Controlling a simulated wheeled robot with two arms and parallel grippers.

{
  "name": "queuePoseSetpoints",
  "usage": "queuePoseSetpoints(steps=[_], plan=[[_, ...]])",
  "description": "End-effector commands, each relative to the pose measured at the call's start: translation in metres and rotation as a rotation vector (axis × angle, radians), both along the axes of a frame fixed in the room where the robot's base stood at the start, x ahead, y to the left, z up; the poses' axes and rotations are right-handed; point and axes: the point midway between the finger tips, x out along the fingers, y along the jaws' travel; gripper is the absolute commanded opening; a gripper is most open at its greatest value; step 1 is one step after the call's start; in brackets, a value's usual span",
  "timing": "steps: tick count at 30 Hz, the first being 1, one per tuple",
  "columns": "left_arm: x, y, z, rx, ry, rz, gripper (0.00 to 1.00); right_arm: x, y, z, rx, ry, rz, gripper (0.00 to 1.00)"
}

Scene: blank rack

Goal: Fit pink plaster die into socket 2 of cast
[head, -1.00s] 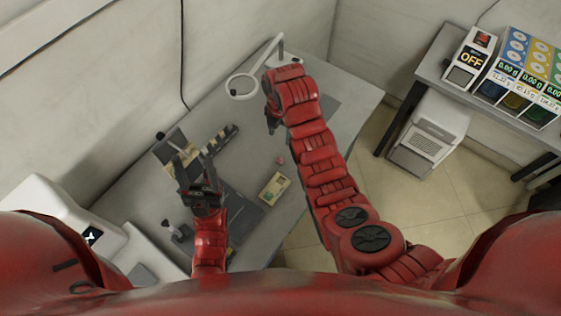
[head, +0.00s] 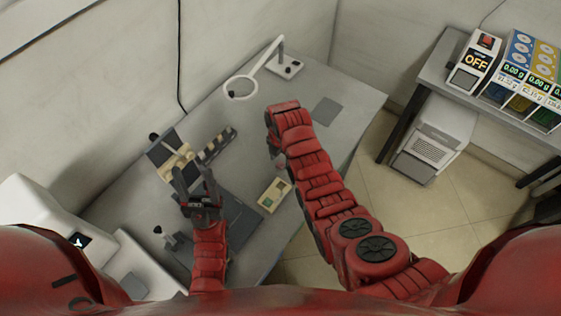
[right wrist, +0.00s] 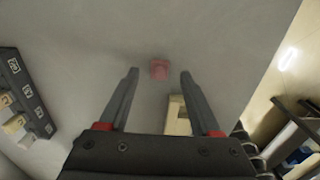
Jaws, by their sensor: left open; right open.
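The pink die (right wrist: 159,69) stands alone on the grey bench in the right wrist view, just beyond and between the fingertips. My right gripper (right wrist: 158,74) is open and empty, with one finger on each side of it in that view. In the head view the right gripper (head: 274,152) is largely hidden by its own arm. A tan piece, which seems to be the cast (head: 177,161), sits on a dark stand at the bench's left. My left gripper (head: 191,173) is open, its fingers pointing at the cast's near side. I cannot make out the sockets.
A dark rack (head: 217,144) with labels and pale pieces lies right of the cast; it also shows in the right wrist view (right wrist: 30,92). A small tan tray (head: 274,194) lies near the right arm. A ring lamp (head: 240,88) stands at the back.

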Motion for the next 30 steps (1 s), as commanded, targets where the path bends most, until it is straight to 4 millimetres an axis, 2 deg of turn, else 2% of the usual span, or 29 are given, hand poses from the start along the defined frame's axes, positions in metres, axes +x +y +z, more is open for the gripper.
queuePoseSetpoints(steps=[7, 16, 17, 27, 30], plan=[[0.000, 0.000, 0.008, 0.000, 0.000, 0.000, 0.58, 0.001, 0.001, -0.016, 0.001, -0.003, 0.000, 0.65], [0.000, 0.000, 0.008, 0.000, 0.001, 0.000, 0.58, 0.001, 0.000, -0.019, 0.001, -0.003, -0.001, 0.65], [0.000, 0.000, 0.008, 0.000, 0.000, 0.000, 0.58, 0.001, 0.000, -0.019, 0.001, -0.003, -0.001, 0.61], [0.000, 0.000, 0.008, 0.000, 0.001, 0.000, 0.58, 0.001, 0.000, -0.019, 0.001, -0.003, -0.001, 0.00], [0.000, 0.000, 0.008, 0.000, 0.001, 0.000, 0.58, 0.001, 0.000, -0.019, 0.001, -0.003, -0.001, 0.00]])
